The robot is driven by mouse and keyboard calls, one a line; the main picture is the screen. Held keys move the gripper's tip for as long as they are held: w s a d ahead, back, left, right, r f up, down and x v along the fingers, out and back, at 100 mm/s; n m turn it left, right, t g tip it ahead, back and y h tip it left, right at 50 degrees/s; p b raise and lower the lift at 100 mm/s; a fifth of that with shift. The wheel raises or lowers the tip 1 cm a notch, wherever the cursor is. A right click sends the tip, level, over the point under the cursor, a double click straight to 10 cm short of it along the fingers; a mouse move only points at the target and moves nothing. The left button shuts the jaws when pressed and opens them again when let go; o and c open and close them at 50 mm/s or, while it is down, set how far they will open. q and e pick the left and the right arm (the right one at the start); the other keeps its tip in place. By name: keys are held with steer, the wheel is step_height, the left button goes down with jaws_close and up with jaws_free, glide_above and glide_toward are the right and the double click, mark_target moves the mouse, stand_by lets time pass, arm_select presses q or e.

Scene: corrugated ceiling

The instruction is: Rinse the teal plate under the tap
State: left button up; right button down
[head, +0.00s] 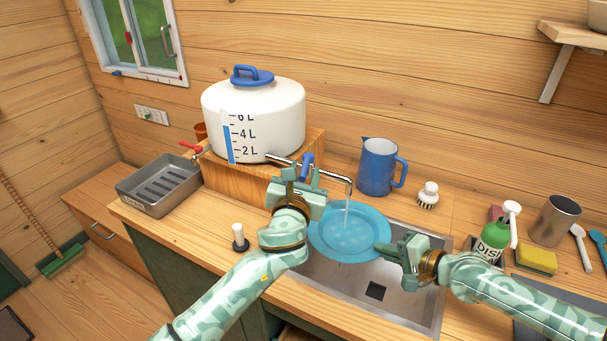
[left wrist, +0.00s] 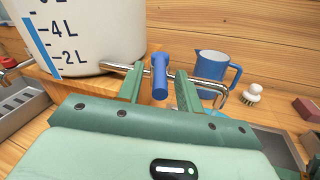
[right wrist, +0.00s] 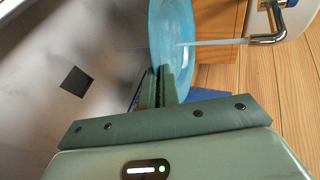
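The teal plate (head: 335,240) is held over the sink under the tap spout (head: 338,178), with a thin stream of water falling onto it. My right gripper (head: 388,250) is shut on the plate's rim; the right wrist view shows the fingers closed on the plate (right wrist: 172,40) edge and the water meeting its face. My left gripper (head: 303,176) is open at the tap, its fingers on either side of the blue tap lever (left wrist: 159,78) with gaps visible. The lever also shows in the head view (head: 307,164).
A white water tank (head: 270,105) stands on a wooden block behind the tap. A blue jug (head: 377,168) and a brush (head: 428,195) are behind the sink (head: 325,285). A green soap bottle (head: 492,240), yellow sponge (head: 537,259) and metal cup (head: 556,220) crowd the right. A metal tray (head: 158,187) sits left.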

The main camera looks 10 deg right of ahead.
arm_select(q)
jaws_close()
steer(key=m+h, duration=0.1)
steer(key=a+m+g+h, duration=0.1)
steer(key=h, duration=0.1)
steer(key=m+g+h, duration=0.1)
steer(key=h, duration=0.1)
steer(key=shift+w+a+m, duration=0.3)
steer(key=shift+w+a, duration=0.1)
jaws_free()
